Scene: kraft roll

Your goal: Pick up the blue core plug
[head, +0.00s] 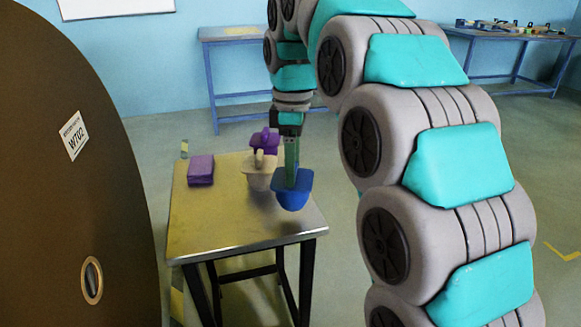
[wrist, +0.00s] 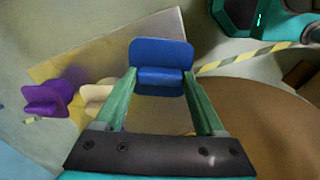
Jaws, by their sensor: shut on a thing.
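The blue core plug (head: 292,190) has a flat square flange with a rounded body below it. My gripper (head: 291,168) is shut on it from above, and the plug appears held a little above the table at its right side. In the wrist view, the two green fingers of my gripper (wrist: 160,85) close on the raised grip of the blue plug (wrist: 160,52). The fingers hide part of the plug's top in the head view.
A cream plug (head: 259,172) and a purple plug (head: 265,141) stand close behind on the small table (head: 210,235). A purple block (head: 201,170) lies at its left. The table's front left is clear.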

